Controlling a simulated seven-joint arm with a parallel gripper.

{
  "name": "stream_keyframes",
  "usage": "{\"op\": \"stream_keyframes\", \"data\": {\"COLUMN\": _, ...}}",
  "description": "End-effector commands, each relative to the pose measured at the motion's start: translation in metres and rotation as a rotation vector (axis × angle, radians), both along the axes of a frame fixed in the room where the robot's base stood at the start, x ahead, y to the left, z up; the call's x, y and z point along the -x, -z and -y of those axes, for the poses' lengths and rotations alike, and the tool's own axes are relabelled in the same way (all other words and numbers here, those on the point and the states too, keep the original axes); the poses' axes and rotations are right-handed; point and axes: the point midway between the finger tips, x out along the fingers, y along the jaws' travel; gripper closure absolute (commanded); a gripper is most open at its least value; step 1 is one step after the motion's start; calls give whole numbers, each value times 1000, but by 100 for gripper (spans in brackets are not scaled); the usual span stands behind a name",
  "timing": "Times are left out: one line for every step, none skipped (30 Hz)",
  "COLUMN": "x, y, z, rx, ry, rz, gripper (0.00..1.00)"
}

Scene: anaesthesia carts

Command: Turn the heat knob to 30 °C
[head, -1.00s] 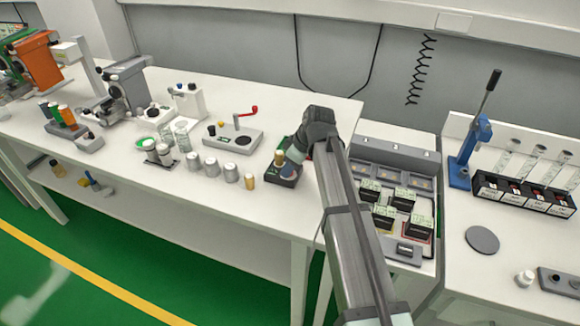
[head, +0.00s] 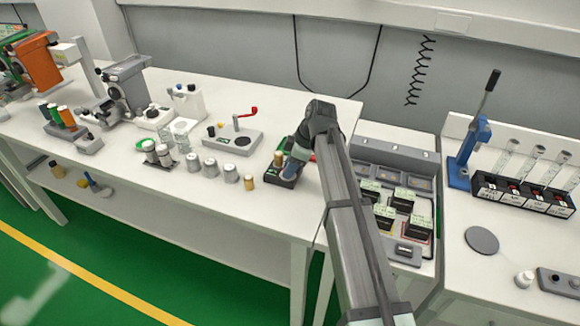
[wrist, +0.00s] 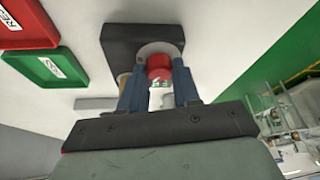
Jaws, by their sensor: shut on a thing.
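A small dark box-shaped unit (head: 283,180) stands near the front right of the long white bench; it also shows in the wrist view (wrist: 118,42). In the wrist view a red rounded knob (wrist: 159,68) sits at a pale grey disc (wrist: 152,48) on this unit. My gripper (head: 290,167) is at the unit, pointing down. Its two blue fingers (wrist: 158,92) are shut on the red knob, one on each side. The knob's pointer and any temperature marks or reading cannot be made out.
Red (wrist: 25,22) and green (wrist: 48,68) labelled trays lie beside the unit in the wrist view. Several grey canisters (head: 230,173) stand to its left, with a device with a red crank (head: 234,138) behind. A case of dark blocks (head: 403,250) lies to the right.

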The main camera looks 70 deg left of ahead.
Motion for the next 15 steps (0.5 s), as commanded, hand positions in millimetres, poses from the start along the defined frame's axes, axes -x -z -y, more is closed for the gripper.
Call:
{"op": "stream_keyframes", "data": {"x": 0, "y": 0, "z": 0, "rx": 0, "ry": 0, "rz": 0, "gripper": 99}}
{"op": "stream_keyframes", "data": {"x": 0, "y": 0, "z": 0, "rx": 0, "ry": 0, "rz": 0, "gripper": 99}}
{"op": "stream_keyframes", "data": {"x": 0, "y": 0, "z": 0, "rx": 0, "ry": 1, "rz": 0, "gripper": 99}}
{"op": "stream_keyframes", "data": {"x": 0, "y": 0, "z": 0, "rx": 0, "ry": 1, "rz": 0, "gripper": 99}}
{"op": "stream_keyframes", "data": {"x": 0, "y": 0, "z": 0, "rx": 0, "ry": 1, "rz": 0, "gripper": 99}}
{"op": "stream_keyframes", "data": {"x": 0, "y": 0, "z": 0, "rx": 0, "ry": 1, "rz": 1, "gripper": 66}}
{"op": "stream_keyframes", "data": {"x": 0, "y": 0, "z": 0, "rx": 0, "ry": 1, "rz": 1, "gripper": 63}}
{"op": "stream_keyframes", "data": {"x": 0, "y": 0, "z": 0, "rx": 0, "ry": 1, "rz": 1, "gripper": 60}}
{"op": "stream_keyframes", "data": {"x": 0, "y": 0, "z": 0, "rx": 0, "ry": 1, "rz": 1, "gripper": 56}}
{"op": "stream_keyframes", "data": {"x": 0, "y": 0, "z": 0, "rx": 0, "ry": 1, "rz": 1, "gripper": 53}}
{"op": "stream_keyframes", "data": {"x": 0, "y": 0, "z": 0, "rx": 0, "ry": 1, "rz": 1, "gripper": 50}}
{"op": "stream_keyframes", "data": {"x": 0, "y": 0, "z": 0, "rx": 0, "ry": 1, "rz": 1, "gripper": 47}}
{"op": "stream_keyframes", "data": {"x": 0, "y": 0, "z": 0, "rx": 0, "ry": 1, "rz": 1, "gripper": 44}}
{"op": "stream_keyframes", "data": {"x": 0, "y": 0, "z": 0, "rx": 0, "ry": 1, "rz": 1, "gripper": 43}}
{"op": "stream_keyframes", "data": {"x": 0, "y": 0, "z": 0, "rx": 0, "ry": 1, "rz": 0, "gripper": 43}}
